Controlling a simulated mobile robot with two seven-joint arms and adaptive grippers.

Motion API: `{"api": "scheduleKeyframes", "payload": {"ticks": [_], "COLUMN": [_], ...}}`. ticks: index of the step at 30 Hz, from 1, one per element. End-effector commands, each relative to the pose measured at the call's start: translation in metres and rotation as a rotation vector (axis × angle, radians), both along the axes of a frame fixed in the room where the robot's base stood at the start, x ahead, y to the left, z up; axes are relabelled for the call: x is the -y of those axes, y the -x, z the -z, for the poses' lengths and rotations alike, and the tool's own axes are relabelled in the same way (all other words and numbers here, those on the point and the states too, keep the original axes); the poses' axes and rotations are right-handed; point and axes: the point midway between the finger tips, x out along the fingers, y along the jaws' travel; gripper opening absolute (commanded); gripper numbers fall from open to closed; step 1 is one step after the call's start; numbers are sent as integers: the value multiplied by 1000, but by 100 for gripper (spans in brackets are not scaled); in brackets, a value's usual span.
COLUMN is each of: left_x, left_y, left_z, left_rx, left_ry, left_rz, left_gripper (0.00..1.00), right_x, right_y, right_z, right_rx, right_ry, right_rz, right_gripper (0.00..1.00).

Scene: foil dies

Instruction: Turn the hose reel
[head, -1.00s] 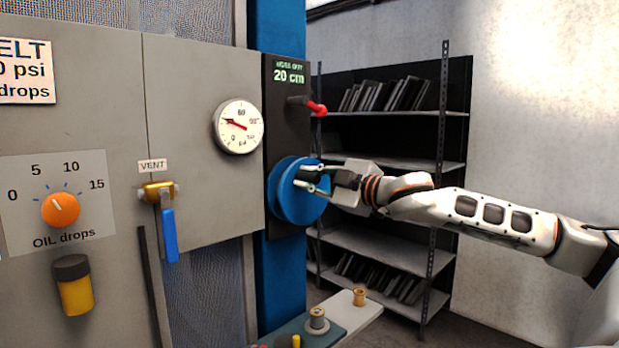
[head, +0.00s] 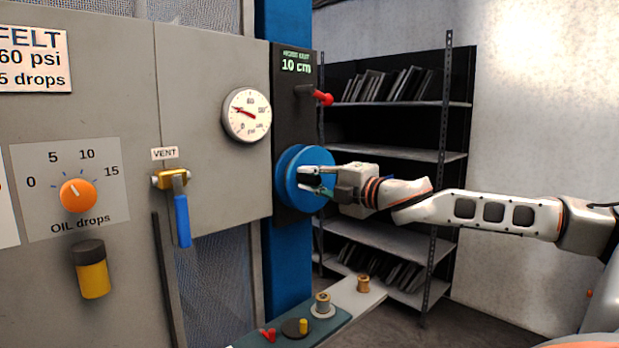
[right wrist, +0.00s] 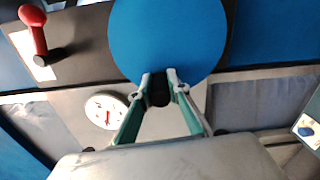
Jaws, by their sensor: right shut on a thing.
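The hose reel is a blue round disc (head: 290,180) on a dark upright panel, in the middle of the head view. It fills the top middle of the right wrist view (right wrist: 168,35). The green display (head: 296,66) above it reads 10 cm. My right gripper (head: 312,182) comes in from the right, its fingers at the reel's face. In the right wrist view its fingertips are shut on a short dark handle (right wrist: 158,90) at the reel's edge. The fingers mostly hide the handle in the head view. My left gripper is out of view.
A red-tipped lever (head: 322,97) juts out above the reel. Left of it are a pressure gauge (head: 246,115), a blue-handled vent valve (head: 182,220) and an orange oil knob (head: 77,195). A bench (head: 345,308) with spools stands below. Shelves (head: 400,155) stand behind.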

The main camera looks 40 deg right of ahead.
Motion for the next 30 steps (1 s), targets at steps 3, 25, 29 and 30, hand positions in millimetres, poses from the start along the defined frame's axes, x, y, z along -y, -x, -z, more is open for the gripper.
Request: {"api": "scheduleKeyframes", "payload": {"ticks": [3,25,29,30], "left_x": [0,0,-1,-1], "left_y": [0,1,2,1], "left_z": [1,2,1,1], "left_rx": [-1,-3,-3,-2], "left_ry": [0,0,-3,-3], "left_rz": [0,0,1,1], "left_gripper": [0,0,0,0], "right_x": [-1,0,0,0], "right_y": [0,0,1,1], "right_z": [1,1,1,1], "right_rx": [0,1,1,1], "right_ry": [12,15,16,17], "right_rz": [-2,-1,-1,-1], "right_gripper": [0,33,33,33]}}
